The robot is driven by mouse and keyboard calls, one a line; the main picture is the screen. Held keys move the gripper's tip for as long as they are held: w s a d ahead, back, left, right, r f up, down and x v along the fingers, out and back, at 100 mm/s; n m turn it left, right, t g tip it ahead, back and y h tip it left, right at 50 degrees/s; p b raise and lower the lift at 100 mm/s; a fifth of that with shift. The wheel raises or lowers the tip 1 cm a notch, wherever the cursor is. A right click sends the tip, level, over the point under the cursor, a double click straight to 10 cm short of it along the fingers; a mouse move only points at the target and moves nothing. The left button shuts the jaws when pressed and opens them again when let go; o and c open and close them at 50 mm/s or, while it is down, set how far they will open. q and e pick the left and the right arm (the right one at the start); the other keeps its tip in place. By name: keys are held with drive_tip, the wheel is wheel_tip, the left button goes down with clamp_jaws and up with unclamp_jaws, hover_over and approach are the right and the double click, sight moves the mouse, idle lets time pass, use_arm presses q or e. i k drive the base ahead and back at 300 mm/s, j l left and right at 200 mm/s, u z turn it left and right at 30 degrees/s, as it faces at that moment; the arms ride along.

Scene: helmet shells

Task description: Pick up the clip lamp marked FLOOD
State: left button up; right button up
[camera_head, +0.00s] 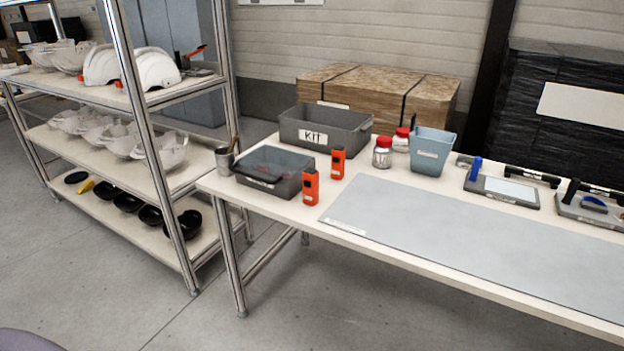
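Two upright orange devices with dark marks on their faces, which look like clip lamps, stand on the table. Neither of my grippers is in view.
A metal shelf (100,165) with white shells and black bowls stands left. Floor in front is clear.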

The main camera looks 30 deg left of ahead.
sight(337, 170)
drive_tip(key=i+j+u, duration=0.45)
drive_tip(key=i+j, duration=0.55)
drive_tip(key=i, duration=0.1)
